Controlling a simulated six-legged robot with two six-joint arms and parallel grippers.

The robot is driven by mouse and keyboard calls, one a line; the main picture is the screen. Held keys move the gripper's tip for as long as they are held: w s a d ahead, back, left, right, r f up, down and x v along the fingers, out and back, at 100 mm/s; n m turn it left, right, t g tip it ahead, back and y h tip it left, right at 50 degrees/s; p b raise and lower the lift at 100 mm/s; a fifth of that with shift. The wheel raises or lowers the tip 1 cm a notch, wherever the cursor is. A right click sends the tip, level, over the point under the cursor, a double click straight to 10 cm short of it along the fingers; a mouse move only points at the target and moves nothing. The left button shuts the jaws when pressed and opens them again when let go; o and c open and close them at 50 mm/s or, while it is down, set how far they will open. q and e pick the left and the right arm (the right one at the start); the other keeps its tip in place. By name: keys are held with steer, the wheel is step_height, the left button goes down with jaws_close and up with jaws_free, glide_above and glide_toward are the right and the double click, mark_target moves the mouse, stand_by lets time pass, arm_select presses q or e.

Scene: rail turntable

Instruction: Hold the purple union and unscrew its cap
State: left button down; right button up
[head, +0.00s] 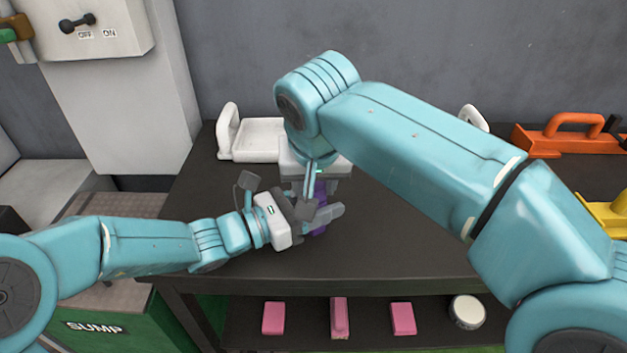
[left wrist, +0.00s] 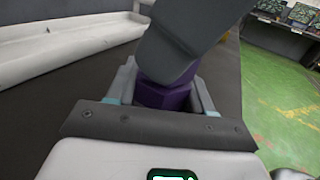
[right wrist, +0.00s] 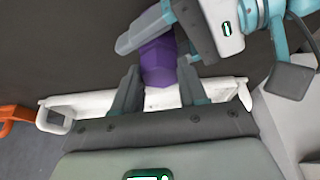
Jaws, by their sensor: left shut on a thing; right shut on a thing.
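The purple union (head: 319,229) is upright above the dark bench top, mostly hidden by both grippers. My left gripper (head: 319,211) reaches in from the left and is shut on the union's lower part. My right gripper (head: 319,190) comes down from above and is shut on the upper part, where the cap is. In the left wrist view, the union (left wrist: 163,95) shows between the left fingers, with a dark grey part of my right gripper covering its top. In the right wrist view, the purple hexagonal top (right wrist: 158,62) shows between the right fingers. I cannot make out the seam between cap and body.
A white tray with handles (head: 250,140) lies behind the grippers. An orange tray (head: 570,135) and a yellow object (head: 608,216) are at the right. Pink blocks (head: 273,318) and a white round object (head: 466,312) sit on the lower shelf. The bench front is clear.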

steer(key=shift+r, duration=1.6)
stand_by(0.3)
steer(key=shift+r, duration=2.4)
arm_select(q)
steer(key=shift+c, duration=1.8)
jaws_free()
steer(key=v, duration=1.1)
steer(key=shift+s+a, duration=0.1)
steer(key=shift+a, duration=0.1)
steer(key=shift+s+a, duration=0.1)
steer(key=shift+a, duration=0.1)
steer(key=shift+s+f, duration=0.1)
steer(key=shift+s, duration=0.1)
arm_select(e)
steer(key=shift+s, duration=0.1)
